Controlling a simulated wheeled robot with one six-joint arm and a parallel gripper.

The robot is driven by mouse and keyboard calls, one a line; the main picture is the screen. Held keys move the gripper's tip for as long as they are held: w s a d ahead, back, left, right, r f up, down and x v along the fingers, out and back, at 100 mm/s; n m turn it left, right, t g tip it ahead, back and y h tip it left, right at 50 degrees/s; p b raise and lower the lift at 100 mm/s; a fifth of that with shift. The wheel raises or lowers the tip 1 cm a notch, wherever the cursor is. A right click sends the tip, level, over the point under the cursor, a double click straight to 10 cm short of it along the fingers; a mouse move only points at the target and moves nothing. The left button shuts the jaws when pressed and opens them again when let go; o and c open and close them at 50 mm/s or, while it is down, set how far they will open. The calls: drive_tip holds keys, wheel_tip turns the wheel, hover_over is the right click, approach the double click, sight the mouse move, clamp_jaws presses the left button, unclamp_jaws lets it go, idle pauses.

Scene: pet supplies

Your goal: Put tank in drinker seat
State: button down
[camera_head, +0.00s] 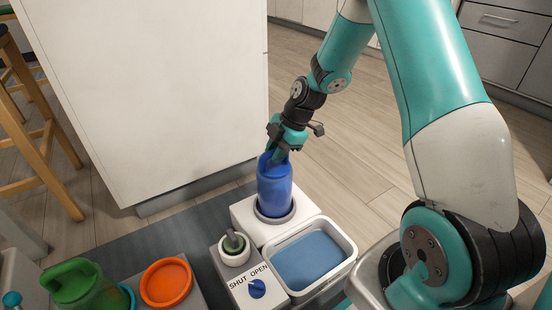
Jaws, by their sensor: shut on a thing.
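My gripper (274,157) comes down from above and is shut on the tank's top. The fingers hide part of the tank's upper end. The drinker's basin (343,243) with a blue floor is in front and to the right of the tank.
An orange bowl (166,283) and a green container (84,284) stand at left. A white cabinet (150,95) rises close behind the tank.

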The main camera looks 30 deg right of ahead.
drive_tip(key=shift+f, duration=0.25)
drive_tip(key=c, duration=1)
unclamp_jaws()
drive_tip(key=p+v, duration=0.8)
drive_tip(key=v, duration=0.4)
drive_tip(key=s+a+r+m+g, duration=0.1)
drive_tip(key=s+a+r+m, duration=0.15)
drive_tip(key=a+r, duration=0.35)
drive_tip(key=s+a+r+m, duration=0.2)
drive_tip(key=s+a+r, duration=0.2)
drive_tip(key=a, duration=0.4)
drive_tip(key=s+a+r+m, duration=0.2)
drive_tip(key=s+a, duration=0.1)
drive_tip(key=s, duration=0.3)
drive_tip(key=s+a+r+m, duration=0.2)
drive_tip(key=s+a, duration=0.1)
drive_tip(key=s, duration=0.3)
drive_tip(key=s+a+r+m+g, duration=0.1)
drive_tip(key=s+a+r+m, duration=0.1)
drive_tip(key=s, duration=0.4)
drive_tip(key=shift+a+r+m, duration=0.3)
drive_tip(key=shift+a+m, duration=0.15)
drive_tip(key=shift+a, duration=0.1)
